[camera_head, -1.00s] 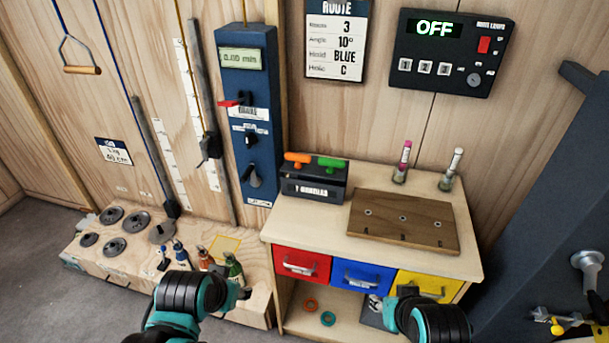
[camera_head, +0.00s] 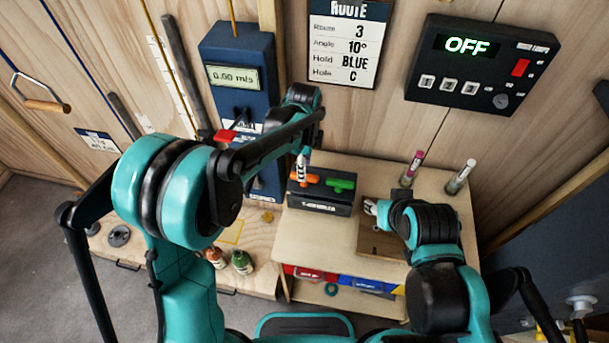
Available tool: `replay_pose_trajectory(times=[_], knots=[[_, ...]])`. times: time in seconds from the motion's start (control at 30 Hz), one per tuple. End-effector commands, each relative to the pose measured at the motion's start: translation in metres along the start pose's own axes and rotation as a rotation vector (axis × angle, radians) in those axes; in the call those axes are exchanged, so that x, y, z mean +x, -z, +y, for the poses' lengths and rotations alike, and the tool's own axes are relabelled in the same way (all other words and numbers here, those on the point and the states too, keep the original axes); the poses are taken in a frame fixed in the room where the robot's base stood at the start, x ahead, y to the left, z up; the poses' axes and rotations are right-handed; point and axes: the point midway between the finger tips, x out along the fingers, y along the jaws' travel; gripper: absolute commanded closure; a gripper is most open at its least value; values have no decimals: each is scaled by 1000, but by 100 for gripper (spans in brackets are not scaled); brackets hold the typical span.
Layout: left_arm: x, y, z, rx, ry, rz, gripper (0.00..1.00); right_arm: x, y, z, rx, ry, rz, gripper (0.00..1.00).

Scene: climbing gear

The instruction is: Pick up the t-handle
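A black box (camera_head: 318,207) labelled for T-handles stands at the left of the small cabinet's top. It holds an orange T-handle (camera_head: 311,179) and a green T-handle (camera_head: 342,186) side by side. My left gripper (camera_head: 301,174) points down at the orange T-handle and covers part of it; I cannot tell whether it touches or grips it. My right gripper (camera_head: 370,208) is over the wooden board (camera_head: 378,244), right of the box. Its fingers are too small and partly hidden to tell open from shut.
Two small tubes, a pink-capped one (camera_head: 412,168) and a white-capped one (camera_head: 460,176), stand at the back of the cabinet top. A blue panel (camera_head: 226,97) with a red lever is on the wall behind my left arm. Bottles (camera_head: 242,261) stand on the low bench.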

Motion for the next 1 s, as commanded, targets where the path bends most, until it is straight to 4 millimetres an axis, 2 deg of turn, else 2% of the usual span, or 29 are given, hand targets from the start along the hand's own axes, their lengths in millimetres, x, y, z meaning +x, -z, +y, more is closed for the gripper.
replay_pose_trajectory(times=[0.4, 0.7, 0.87, 1.0], knots=[[58, 0, -3, -3, 2, 0, 55, 9, -6, 0, 0, 0, 0, 60], [62, 0, -3, -4, 2, 0, 55, 9, -6, 0, 0, 0, 0, 60], [62, 0, -3, -4, 2, 0, 97, 9, -6, 0, 0, 0, 0, 60], [62, 0, -3, -4, 2, 0, 100, 9, -6, 0, 0, 0, 0, 60]])
